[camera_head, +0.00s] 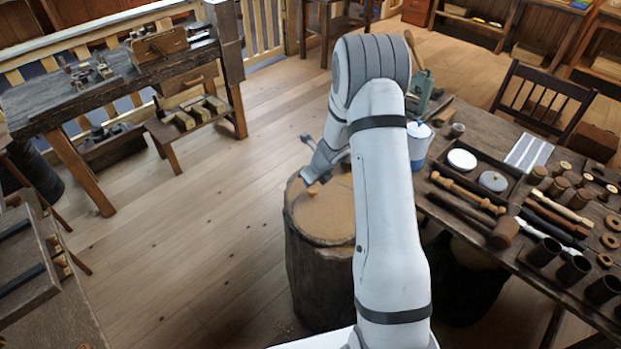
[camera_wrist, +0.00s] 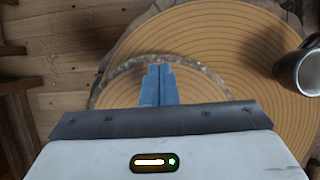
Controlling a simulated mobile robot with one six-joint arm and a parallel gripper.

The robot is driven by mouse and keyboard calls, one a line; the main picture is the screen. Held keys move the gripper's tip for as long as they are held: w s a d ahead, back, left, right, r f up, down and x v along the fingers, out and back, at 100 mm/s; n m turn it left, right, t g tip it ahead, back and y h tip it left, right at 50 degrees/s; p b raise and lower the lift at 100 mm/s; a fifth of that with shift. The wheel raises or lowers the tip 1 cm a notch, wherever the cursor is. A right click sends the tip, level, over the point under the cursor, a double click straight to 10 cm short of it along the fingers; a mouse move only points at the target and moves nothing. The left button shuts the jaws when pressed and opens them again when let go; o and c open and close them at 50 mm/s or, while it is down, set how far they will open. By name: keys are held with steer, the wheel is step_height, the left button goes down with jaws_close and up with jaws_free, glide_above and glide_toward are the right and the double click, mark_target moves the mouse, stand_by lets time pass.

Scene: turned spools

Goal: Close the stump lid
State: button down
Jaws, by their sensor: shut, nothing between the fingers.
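The wooden stump (camera_head: 318,265) stands on the floor in front of me, with bark sides and a pale flat top (camera_head: 318,218). My arm covers its right part. In the wrist view the ringed top (camera_wrist: 215,40) fills much of the picture. A curved bark-like edge (camera_wrist: 118,76) crosses it just past my fingers, with rings on both sides; I cannot tell how far the lid stands open. My gripper (camera_head: 311,182) is over the far left part of the top. Its blue fingers (camera_wrist: 158,70) are together and empty; contact is unclear. A small orange-brown piece (camera_head: 314,189) shows by the fingertips.
A workbench (camera_head: 470,222) with spools, tools and cups stands close on the right. A mug (camera_wrist: 300,70) shows at the right edge of the wrist view. A heavy bench (camera_head: 100,92) stands back left. The floor (camera_head: 190,230) left of the stump is clear.

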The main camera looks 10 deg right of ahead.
steer(key=shift+a, duration=0.1)
steer(key=shift+r, duration=0.25)
steer(key=w+a+r+p, duration=0.1)
steer(key=w+a+r, duration=0.15)
steer(key=r, duration=0.25)
steer(key=w+a+r, duration=0.1)
steer(key=w+r, duration=0.2)
steer(key=r, duration=0.3)
steer(key=s+r+n+b, duration=0.2)
steer(key=s+r+n, duration=0.5)
steer(key=s+r+n+h+b, duration=0.1)
steer(key=s+r+n+b, duration=0.1)
steer(key=s+n, duration=0.9)
steer(key=s+r+n+h+b, duration=0.1)
steer(key=s+r+n+b, duration=0.2)
steer(key=s+n, duration=0.8)
steer(key=s, duration=1)
steer(key=shift+s+d+n+g+h, duration=0.15)
steer(key=shift+d+n+g+h, duration=0.15)
steer(key=shift+d+n, duration=0.1)
